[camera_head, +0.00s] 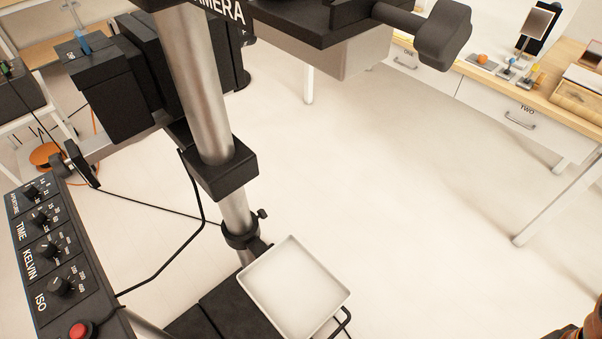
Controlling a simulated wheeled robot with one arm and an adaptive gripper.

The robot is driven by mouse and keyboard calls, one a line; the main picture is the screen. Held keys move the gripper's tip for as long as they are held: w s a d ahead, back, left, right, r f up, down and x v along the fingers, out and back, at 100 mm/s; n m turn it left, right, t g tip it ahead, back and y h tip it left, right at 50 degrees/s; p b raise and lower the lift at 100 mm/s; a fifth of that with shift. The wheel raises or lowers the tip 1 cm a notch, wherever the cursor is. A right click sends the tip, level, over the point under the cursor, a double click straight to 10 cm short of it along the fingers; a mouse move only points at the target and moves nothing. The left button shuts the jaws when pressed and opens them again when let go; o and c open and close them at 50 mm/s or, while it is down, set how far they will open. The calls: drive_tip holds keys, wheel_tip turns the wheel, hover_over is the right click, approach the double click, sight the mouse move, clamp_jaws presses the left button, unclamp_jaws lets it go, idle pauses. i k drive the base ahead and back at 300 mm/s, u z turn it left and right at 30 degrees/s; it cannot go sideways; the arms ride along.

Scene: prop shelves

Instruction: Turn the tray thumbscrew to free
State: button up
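A metal column (201,95) stands upright, with a black CAMERA unit at its top. Low on the column sits a black collar (240,234). A small dark thumbscrew (262,213) sticks out from the collar's right side; its turn setting is too small to read. A white square tray (296,287) with a raised rim is just below and right of the collar, and looks empty. How the tray joins the collar is partly hidden.
A panel with labelled knobs (52,245) and a red button (80,329) stands at left. A black cable hangs between panel and column. At upper right is a bench with drawers (505,112). The pale floor (415,215) right of the column is clear.

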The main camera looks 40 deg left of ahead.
sight(262, 214)
drive_tip(key=i, duration=1.75)
drive_tip(key=u, duration=3.1)
drive_tip(key=k, duration=0.9)
drive_tip(key=u, duration=0.95)
drive_tip(key=i, duration=0.6)
